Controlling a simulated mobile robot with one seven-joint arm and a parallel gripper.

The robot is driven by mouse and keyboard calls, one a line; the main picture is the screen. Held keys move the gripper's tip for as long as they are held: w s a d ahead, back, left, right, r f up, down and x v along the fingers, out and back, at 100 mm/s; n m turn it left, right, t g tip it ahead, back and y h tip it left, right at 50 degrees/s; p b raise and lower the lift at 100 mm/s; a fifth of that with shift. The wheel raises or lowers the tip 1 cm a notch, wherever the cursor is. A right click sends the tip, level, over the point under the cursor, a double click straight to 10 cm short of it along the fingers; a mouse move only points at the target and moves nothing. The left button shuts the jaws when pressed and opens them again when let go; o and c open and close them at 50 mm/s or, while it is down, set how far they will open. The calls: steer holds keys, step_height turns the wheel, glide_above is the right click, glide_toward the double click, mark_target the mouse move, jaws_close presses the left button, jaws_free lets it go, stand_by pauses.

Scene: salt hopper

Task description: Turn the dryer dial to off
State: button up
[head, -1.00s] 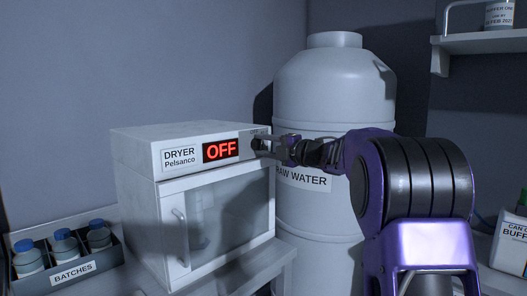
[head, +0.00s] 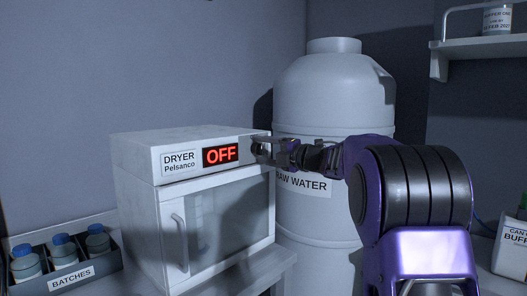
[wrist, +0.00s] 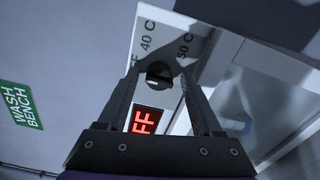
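The dryer (head: 190,145) is a white box with a glass door, at the left of centre in the head view. Its red display (head: 220,154) reads OFF. In the wrist view the dark round dial (wrist: 159,75) sits on the panel near "40 C" and "50 C" marks, and part of the display (wrist: 146,121) shows. My gripper (head: 262,148) is at the dryer's right front corner and hides the dial in the head view. In the wrist view my gripper (wrist: 159,70) has its fingers apart, one on each side of the dial. I cannot tell whether they touch it.
A large white raw water tank (head: 335,95) stands right behind my gripper. A batches tray (head: 107,264) with blue-capped bottles is at the lower left. A shelf (head: 480,44) is at the upper right. A buffer container (head: 511,245) stands at the right edge.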

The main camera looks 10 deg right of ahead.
stand_by(0.3)
steer(key=v, duration=1.7)
steer(key=shift+s, duration=0.15)
steer(key=shift+d, duration=0.1)
